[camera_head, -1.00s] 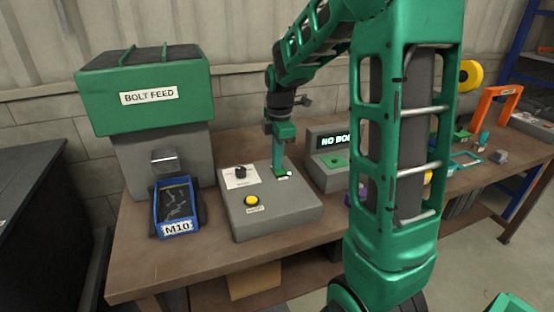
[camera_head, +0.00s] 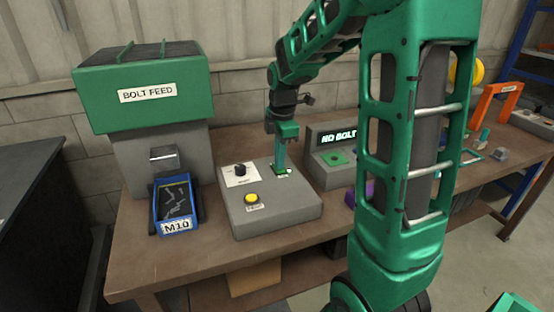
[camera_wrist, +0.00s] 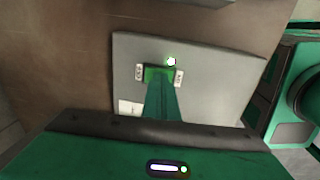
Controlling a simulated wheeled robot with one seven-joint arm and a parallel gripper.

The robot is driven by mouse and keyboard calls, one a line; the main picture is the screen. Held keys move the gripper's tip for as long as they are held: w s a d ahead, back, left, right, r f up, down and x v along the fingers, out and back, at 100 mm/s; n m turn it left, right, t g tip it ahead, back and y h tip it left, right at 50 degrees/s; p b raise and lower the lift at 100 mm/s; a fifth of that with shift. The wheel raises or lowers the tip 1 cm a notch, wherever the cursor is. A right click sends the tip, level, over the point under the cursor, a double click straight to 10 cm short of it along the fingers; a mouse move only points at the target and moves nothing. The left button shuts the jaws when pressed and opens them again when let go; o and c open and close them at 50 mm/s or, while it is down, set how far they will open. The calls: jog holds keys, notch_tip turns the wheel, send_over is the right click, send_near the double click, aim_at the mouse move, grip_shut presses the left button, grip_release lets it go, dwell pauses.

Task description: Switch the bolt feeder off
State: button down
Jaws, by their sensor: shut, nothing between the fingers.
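The bolt feeder (camera_head: 147,93) is a green hopper on a grey body, labelled BOLT FEED, at the left in the head view. The grey control box (camera_head: 275,213) stands to its right on the bench, with a black knob (camera_head: 240,169) and a yellow button (camera_head: 251,198). A green switch (camera_wrist: 152,72) with a small label on each side and a bright whitish lamp (camera_wrist: 171,62) shows on the box's top in the wrist view. My gripper (camera_head: 280,169) is shut and empty, pointing down with its tips at the switch. The fingers hide part of it; contact is hard to tell.
A blue M10 bin (camera_head: 176,226) with bolts sits under the feeder's chute. A grey unit with a lit NO BOLT display (camera_head: 338,138) stands close behind right of the control box. An orange frame (camera_head: 492,96) stands further right. Bare bench lies before the box.

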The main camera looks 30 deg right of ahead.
jog(key=shift+r, duration=0.15)
notch_tip(320, 180, up, 14)
jog(key=s, duration=0.1)
jog(key=shift+s+a+f, duration=0.2)
jog(key=shift+s, duration=0.1)
jog(key=shift+w+d+r, duration=0.1)
jog(key=shift+w+d, duration=0.25)
jog(key=shift+w, duration=0.3)
send_near(281, 171)
jog(key=w+f, duration=0.1)
jog(key=f, duration=0.1)
jog(key=w+f, duration=0.1)
jog(key=f, duration=0.1)
jog(key=w+d+f, duration=0.1)
jog(key=f, duration=0.1)
jog(key=shift+w+d+f, duration=0.1)
jog(key=shift+w, duration=0.15)
